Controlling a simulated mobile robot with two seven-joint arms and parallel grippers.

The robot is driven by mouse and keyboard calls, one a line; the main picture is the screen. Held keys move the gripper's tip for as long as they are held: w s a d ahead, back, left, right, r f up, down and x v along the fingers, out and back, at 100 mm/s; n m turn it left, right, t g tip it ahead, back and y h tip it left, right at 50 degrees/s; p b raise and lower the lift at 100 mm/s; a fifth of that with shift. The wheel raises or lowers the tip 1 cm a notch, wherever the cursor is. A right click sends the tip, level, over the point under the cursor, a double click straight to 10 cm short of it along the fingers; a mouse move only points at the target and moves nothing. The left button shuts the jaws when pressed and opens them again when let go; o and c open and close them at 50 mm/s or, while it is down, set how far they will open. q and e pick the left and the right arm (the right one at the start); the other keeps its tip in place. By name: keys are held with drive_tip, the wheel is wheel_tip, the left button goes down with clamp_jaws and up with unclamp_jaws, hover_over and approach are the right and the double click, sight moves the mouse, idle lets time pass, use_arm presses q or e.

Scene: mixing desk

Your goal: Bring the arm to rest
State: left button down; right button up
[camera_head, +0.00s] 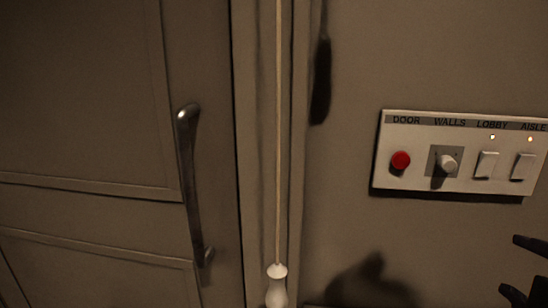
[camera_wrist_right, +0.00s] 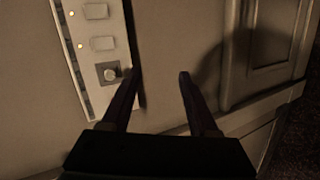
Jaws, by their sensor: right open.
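My right gripper (camera_head: 522,269) shows at the lower right edge of the head view, below the switch panel and apart from it. Its two dark fingers are open, with nothing between them. In the right wrist view the open fingers (camera_wrist_right: 160,75) point at the wall, and the switch panel lies just to their left. The rest of my right arm is outside the head view. My left gripper is in neither view.
The switch panel (camera_head: 459,182) carries a red button (camera_head: 400,161), a knob (camera_head: 447,163) and two rocker switches with small lights above. A cord with a white pull (camera_head: 277,287) hangs beside a door (camera_head: 90,120) with a metal handle (camera_head: 190,185).

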drive_tip(key=s+a+f+m+g+y, duration=0.35)
drive_tip(key=s+a+m, duration=0.2)
drive_tip(key=s, duration=0.35)
drive_tip(key=s+a+f+m+g+y, duration=0.2)
drive_tip(key=s+a+m+g+y, duration=0.1)
drive_tip(key=s+a+m+g, duration=0.4)
wheel_tip(320, 180, up, 36)
drive_tip(key=d+n+t+p, duration=0.1)
drive_tip(key=n+t+p, duration=0.1)
drive_tip(key=p, duration=3.5)
drive_tip(key=shift+s+n, duration=0.35)
drive_tip(key=shift+s, duration=0.05)
drive_tip(key=shift+f+h, duration=0.1)
drive_tip(key=shift+h, duration=0.15)
